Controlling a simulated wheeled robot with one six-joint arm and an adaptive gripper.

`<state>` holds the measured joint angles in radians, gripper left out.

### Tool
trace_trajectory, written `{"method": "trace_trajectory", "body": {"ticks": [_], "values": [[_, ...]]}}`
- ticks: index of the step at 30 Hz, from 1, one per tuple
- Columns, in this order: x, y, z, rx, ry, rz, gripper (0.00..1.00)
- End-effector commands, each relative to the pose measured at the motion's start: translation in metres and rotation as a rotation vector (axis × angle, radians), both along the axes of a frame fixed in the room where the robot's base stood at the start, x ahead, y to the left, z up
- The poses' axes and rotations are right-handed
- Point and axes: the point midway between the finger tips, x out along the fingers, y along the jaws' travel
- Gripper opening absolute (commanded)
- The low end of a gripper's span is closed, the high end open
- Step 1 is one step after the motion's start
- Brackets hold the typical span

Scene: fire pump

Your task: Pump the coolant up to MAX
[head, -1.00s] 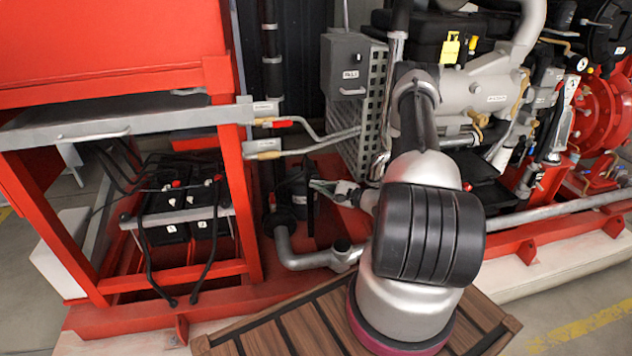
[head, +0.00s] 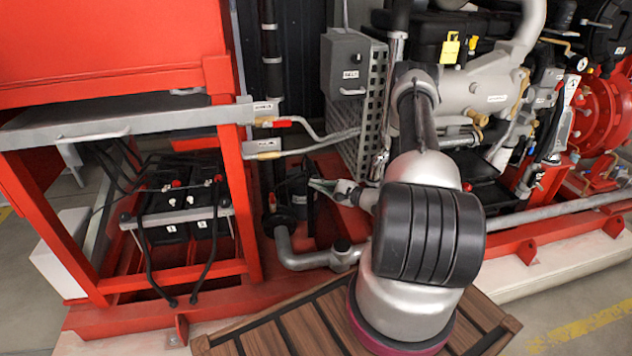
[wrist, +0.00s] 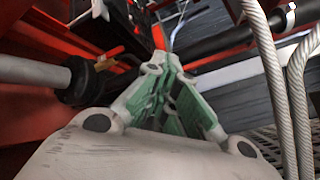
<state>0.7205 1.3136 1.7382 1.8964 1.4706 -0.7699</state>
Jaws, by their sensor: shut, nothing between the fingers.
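My gripper (head: 314,183) is shut and empty, low beside the engine frame in the head view. Its green-lined fingers also show in the wrist view (wrist: 165,78). A black upright unit (head: 294,194), possibly the coolant hand pump, stands just left of the fingertips. I cannot tell whether the fingers touch it. In the wrist view a grey rod (wrist: 30,70) with a black collar (wrist: 79,80) lies left of the fingers. I cannot make out a coolant level or a MAX mark in either view.
A grey control box (head: 346,65) and perforated guard (head: 370,110) stand behind my gripper. A bent grey pipe (head: 305,259) runs below it. Batteries (head: 180,205) sit in the red frame at left. Steel hoses (wrist: 268,75) hang right of the fingers in the wrist view.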

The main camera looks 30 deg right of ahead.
Motion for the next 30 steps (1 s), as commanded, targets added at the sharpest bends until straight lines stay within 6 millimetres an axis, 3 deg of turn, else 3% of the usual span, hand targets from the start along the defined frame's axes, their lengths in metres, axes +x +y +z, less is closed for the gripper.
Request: {"method": "trace_trajectory", "body": {"ticks": [30], "values": [[0.0086,-0.0023,-0.0001,0.001,0.0,0.0,0.0]]}}
